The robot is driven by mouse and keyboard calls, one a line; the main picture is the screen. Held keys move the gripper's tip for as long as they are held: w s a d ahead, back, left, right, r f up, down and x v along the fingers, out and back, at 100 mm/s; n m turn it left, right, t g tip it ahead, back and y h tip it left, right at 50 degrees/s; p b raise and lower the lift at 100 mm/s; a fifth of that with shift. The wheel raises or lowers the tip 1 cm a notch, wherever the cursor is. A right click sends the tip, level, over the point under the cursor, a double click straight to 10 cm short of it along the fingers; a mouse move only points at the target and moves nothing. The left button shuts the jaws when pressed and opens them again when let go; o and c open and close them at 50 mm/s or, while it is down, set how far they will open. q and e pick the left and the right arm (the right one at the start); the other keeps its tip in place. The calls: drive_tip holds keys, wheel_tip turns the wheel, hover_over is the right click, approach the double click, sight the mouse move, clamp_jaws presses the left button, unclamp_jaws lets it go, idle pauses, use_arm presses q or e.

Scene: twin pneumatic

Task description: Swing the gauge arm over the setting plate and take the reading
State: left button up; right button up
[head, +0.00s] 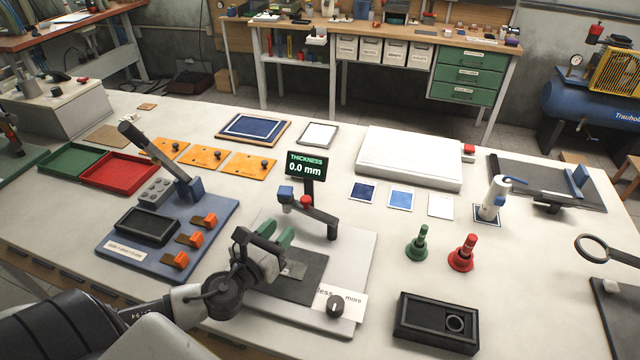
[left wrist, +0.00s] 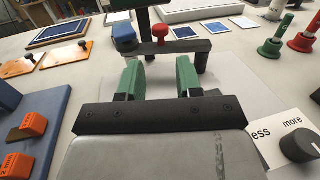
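The gauge stands at the middle of the table, with its display (head: 307,166) reading "THICKNESS 0.0 mm". Its dark gauge arm (head: 320,215) runs from a short post at the right to a blue-topped head at the left, with a red knob on it; the arm also shows in the left wrist view (left wrist: 185,48). A dark flat plate (head: 305,290) lies on the pale base in front, partly hidden by my gripper; I cannot tell whether it is the setting plate. My left gripper (head: 278,236), with green fingers, is open and empty, just short of the arm. My right gripper is out of view.
A dial (head: 336,307) marked "less" and "more" sits at the base's front right. A blue fixture (head: 165,240) with orange blocks stands left. Green (head: 418,243) and red (head: 463,254) handled tools and a black box (head: 437,322) stand right. Bare table lies between them.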

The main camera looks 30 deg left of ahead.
sight(303, 203)
use_arm(q)
drive_tip(key=shift+w, duration=0.35)
drive_tip(key=w, duration=0.1)
drive_tip(key=w+p, duration=0.1)
drive_tip(key=w, duration=0.1)
drive_tip(key=shift+w+r, duration=0.15)
drive_tip(key=shift+r, duration=0.25)
drive_tip(key=w, duration=0.2)
drive_tip(key=w+p, duration=0.1)
drive_tip(key=w, duration=0.2)
drive_tip(key=shift+w+f, duration=0.25)
drive_tip(key=shift+w, duration=0.15)
drive_tip(key=shift+w+a, duration=0.1)
drive_tip(key=shift+w, duration=0.45)
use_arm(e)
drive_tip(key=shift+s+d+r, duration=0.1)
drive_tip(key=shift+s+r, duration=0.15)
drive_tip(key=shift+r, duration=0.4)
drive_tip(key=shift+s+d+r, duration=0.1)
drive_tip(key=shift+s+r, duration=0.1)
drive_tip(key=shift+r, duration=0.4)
use_arm(q)
drive_tip(key=shift+c, duration=0.8)
clamp_jaws()
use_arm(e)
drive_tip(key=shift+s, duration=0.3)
